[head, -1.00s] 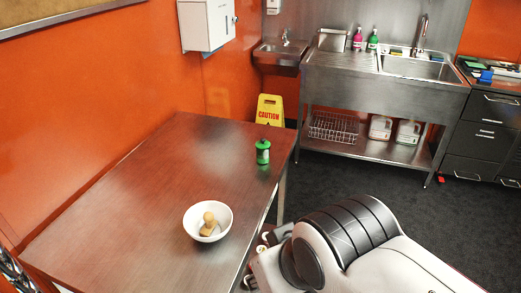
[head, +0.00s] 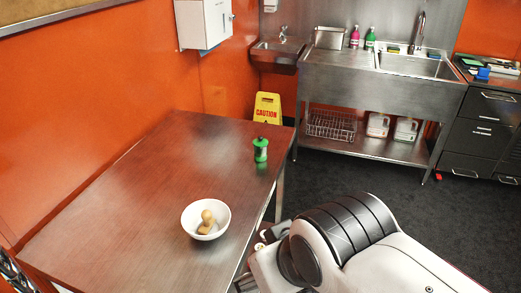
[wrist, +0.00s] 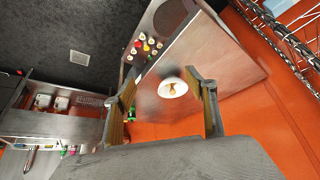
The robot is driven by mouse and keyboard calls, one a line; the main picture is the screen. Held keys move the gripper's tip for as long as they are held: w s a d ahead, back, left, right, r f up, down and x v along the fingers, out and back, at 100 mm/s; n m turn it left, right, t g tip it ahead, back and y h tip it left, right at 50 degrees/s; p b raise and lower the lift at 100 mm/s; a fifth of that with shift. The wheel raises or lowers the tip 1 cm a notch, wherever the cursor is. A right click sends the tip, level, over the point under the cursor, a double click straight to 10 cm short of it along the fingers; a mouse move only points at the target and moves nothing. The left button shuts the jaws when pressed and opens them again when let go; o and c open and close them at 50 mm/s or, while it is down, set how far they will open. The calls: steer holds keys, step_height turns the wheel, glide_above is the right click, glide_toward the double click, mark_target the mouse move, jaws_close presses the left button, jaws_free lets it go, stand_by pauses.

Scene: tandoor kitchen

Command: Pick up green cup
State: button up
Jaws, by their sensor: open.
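The green cup (head: 260,149) is a small green, roughly cylindrical thing with a dark band and dark top. It stands upright on the steel table (head: 120,190), near its far right corner. In the wrist view a small green patch, probably the cup (wrist: 131,113), shows beside the left finger, partly hidden by it. My gripper (wrist: 161,79) is open, with its two fingers wide apart and nothing between them. It is away from the cup. In the head view only my arm shows, beside the table's right edge.
A white bowl (head: 190,221) with a brown, rounded thing (head: 207,222) in it stands on the table, nearer than the cup. A yellow caution sign (head: 267,107) stands behind the table. A steel sink unit (head: 375,80) is at the back. Most of the tabletop is clear.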

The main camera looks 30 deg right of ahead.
stand_by(0.3)
steer(key=w+d+t+h, duration=0.15)
steer(key=w+d, duration=0.35)
steer(key=w, duration=0.7)
steer(key=w+d+r+t, duration=0.1)
steer(key=w+d+t, duration=0.3)
steer(key=w, duration=0.8)
steer(key=w+d+t+h, duration=0.1)
steer(key=w+d, duration=0.6)
steer(key=w, duration=0.5)
steer(key=w+d+f+t, duration=0.2)
steer(key=w+d+f, duration=0.4)
steer(key=w, duration=0.3)
steer(key=t+y, duration=0.2)
steer(key=t, duration=0.2)
glide_toward(264, 149)
steer(key=shift+g, duration=0.25)
steer(key=w, duration=0.2)
steer(key=w+r, duration=0.1)
steer(key=shift+w+a+r, duration=0.1)
steer(key=shift+w+r, duration=0.1)
steer(key=shift+w, duration=0.2)
steer(key=shift+s+d+f+y, duration=0.2)
steer(key=shift+d+f+y, duration=0.05)
steer(key=shift+f, duration=0.45)
steer(key=shift+w, duration=1.3)
